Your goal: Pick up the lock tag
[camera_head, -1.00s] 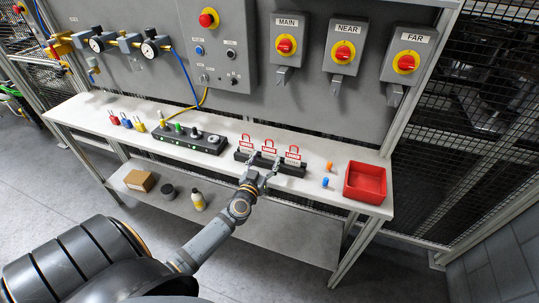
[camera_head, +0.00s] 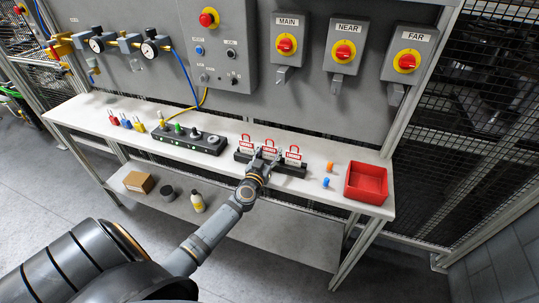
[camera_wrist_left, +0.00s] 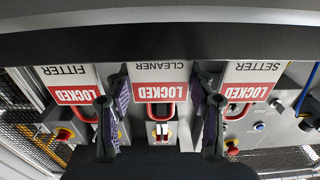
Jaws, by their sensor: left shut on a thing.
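Three white lock tags with red LOCKED bands and red shackles stand in a dark rack (camera_head: 290,170) on the bench. In the wrist view they read FITTER (camera_wrist_left: 70,78), CLEANER (camera_wrist_left: 160,72) and SETTER (camera_wrist_left: 250,75), upside down. The middle, CLEANER tag also shows in the head view (camera_head: 270,146). My left gripper (camera_head: 267,158) is at the rack, in front of this middle tag. In the wrist view its two fingers (camera_wrist_left: 162,88) stand on either side of the CLEANER tag, shut on it. The tag is still in line with its neighbours. My right gripper is not in view.
A red bin (camera_head: 366,182) stands at the bench's right end, with small orange and blue pieces (camera_head: 327,182) beside it. A black indicator box (camera_head: 190,140) is left of the rack; coloured padlocks (camera_head: 126,122) stand farther left. Switch boxes hang on the panel behind.

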